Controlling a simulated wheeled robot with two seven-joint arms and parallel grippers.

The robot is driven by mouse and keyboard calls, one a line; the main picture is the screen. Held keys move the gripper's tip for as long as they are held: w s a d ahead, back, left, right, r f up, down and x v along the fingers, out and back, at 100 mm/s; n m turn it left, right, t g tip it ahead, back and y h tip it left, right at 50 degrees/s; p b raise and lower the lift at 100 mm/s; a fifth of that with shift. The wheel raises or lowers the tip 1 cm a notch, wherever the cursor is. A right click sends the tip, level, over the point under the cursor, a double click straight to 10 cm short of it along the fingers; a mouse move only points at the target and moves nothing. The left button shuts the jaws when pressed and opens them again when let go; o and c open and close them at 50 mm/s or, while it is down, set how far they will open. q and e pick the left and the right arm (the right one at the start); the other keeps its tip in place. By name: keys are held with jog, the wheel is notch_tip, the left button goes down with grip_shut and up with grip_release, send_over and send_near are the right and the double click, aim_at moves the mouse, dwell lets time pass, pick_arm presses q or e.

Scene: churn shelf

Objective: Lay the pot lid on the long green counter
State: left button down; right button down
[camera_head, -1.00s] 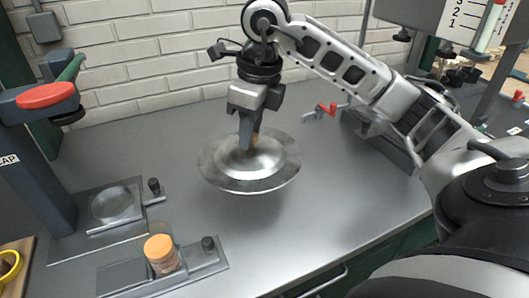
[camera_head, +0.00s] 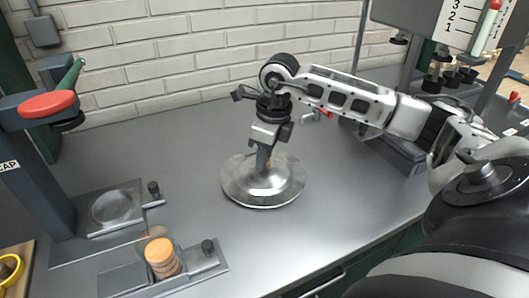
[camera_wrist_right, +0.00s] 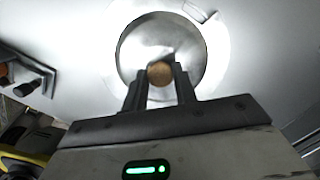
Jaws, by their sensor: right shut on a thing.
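The pot lid (camera_head: 240,188) is a round, shiny metal disc with a small brown knob (camera_wrist_right: 160,72). My right gripper (camera_head: 263,164) is shut on the knob from above, and its two fingers show on either side of it in the right wrist view (camera_wrist_right: 160,88). The lid is about level, very low over the middle of the long counter (camera_head: 345,195). I cannot tell whether its rim touches. The counter has a grey top and a green front (camera_head: 405,240). My left gripper is not in view.
A press with a red knob (camera_head: 47,103) stands at the left. Near it are a plate with a round recess (camera_head: 117,207) and a fixture (camera_head: 204,262) holding an orange-topped jar (camera_head: 160,252). A brick wall (camera_head: 160,60) is behind. Bare counter surrounds the lid.

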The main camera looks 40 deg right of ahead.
aim_at(272, 171)
jog(key=c, duration=1.5)
grip_release()
jog(key=shift+f, duration=0.15)
jog(key=o, duration=0.4)
notch_tip(272, 171, up, 12)
jog(key=s, duration=0.1)
jog(key=shift+s+d, duration=0.3)
jog(key=shift+d, duration=0.1)
